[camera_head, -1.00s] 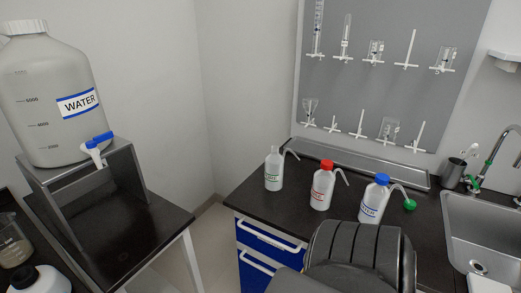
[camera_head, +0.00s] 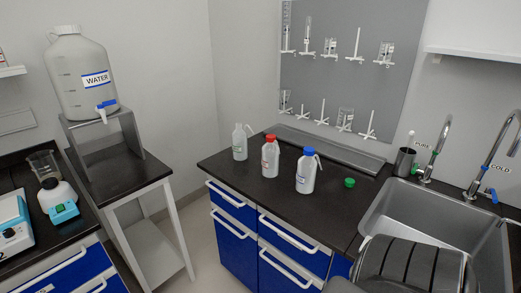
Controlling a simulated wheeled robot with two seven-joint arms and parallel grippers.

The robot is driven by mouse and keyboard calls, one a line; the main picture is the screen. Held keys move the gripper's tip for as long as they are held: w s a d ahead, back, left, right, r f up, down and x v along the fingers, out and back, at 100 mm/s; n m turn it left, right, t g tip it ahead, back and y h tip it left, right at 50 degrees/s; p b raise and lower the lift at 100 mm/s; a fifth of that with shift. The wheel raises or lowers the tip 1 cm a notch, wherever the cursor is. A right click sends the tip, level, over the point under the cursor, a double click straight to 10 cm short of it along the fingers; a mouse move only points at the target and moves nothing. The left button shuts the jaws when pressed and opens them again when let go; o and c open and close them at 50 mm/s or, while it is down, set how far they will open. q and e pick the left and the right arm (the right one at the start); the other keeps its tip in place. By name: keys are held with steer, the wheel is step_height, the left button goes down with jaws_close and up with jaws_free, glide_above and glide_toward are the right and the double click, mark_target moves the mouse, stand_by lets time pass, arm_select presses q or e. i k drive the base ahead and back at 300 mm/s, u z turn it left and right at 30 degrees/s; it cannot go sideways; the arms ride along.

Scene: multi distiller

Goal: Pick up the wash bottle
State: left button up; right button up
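Three white wash bottles stand upright on the black counter (camera_head: 232,168). One has a whitish top and green lettering (camera_head: 240,146), the middle one has a red cap (camera_head: 270,158), and the one on the right has a blue cap (camera_head: 305,174). Thin spouts show at the tops of the outer two. The frames do not show which bottle the task means. Neither gripper is in view. A dark rounded part at the bottom right looks like part of my own arm.
A green cap (camera_head: 349,183) lies right of the blue-capped bottle. A steel sink (camera_head: 425,220) and a cup (camera_head: 404,161) are further right. A large water jug (camera_head: 83,75) sits on a metal stand (camera_head: 125,137) at left. The counter's front left is clear.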

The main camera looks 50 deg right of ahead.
mark_target(239, 136)
steer(key=u, duration=1.85)
steer(key=k, duration=0.1)
steer(key=z, duration=3.8)
